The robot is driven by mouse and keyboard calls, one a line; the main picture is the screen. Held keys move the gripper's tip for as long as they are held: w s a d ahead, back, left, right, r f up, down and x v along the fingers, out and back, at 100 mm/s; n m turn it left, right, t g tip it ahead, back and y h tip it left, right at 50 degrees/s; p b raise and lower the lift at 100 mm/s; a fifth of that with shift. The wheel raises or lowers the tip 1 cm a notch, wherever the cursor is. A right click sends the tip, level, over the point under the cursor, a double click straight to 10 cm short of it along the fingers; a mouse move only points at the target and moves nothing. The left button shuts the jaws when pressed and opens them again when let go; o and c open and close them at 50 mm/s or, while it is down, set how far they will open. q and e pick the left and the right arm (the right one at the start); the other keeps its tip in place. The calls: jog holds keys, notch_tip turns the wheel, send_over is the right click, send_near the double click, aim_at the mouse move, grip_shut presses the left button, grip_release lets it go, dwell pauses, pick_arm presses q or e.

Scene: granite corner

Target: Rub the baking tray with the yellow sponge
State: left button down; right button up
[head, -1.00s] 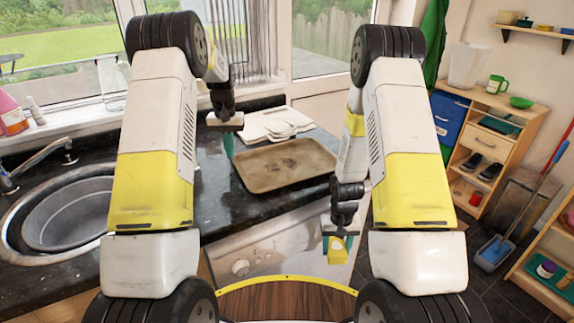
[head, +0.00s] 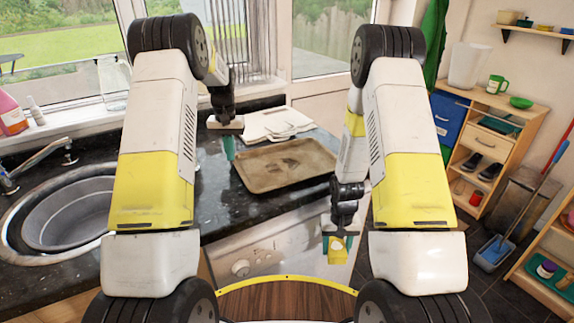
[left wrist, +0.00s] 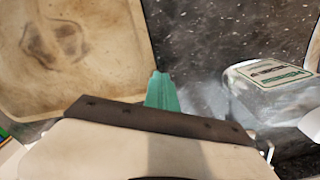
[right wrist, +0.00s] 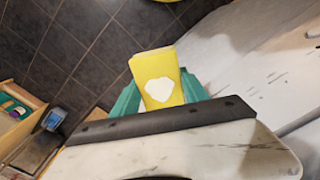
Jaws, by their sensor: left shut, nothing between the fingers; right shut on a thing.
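The baking tray (head: 283,170) is brown and rectangular, with darker stains in its middle, and lies flat on the dark counter. Part of it also shows in the left wrist view (left wrist: 90,62). My left gripper (head: 229,152) is shut and empty above the counter at the tray's left edge; its green fingertips (left wrist: 159,92) are together. My right gripper (head: 339,242) is shut on the yellow sponge (head: 338,254), in front of the counter and below its top, apart from the tray. The sponge has a white patch in the right wrist view (right wrist: 162,88).
White cloths or boards (head: 272,124) lie behind the tray. A sink (head: 68,212) is at the left, and a clear container (left wrist: 270,90) shows in the left wrist view. The counter's front edge lies between the sponge and the tray. A wooden shelf unit (head: 490,135) stands at the right.

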pick_arm(q)
jog(key=shift+r, duration=2.95)
jog(key=shift+r, duration=0.15)
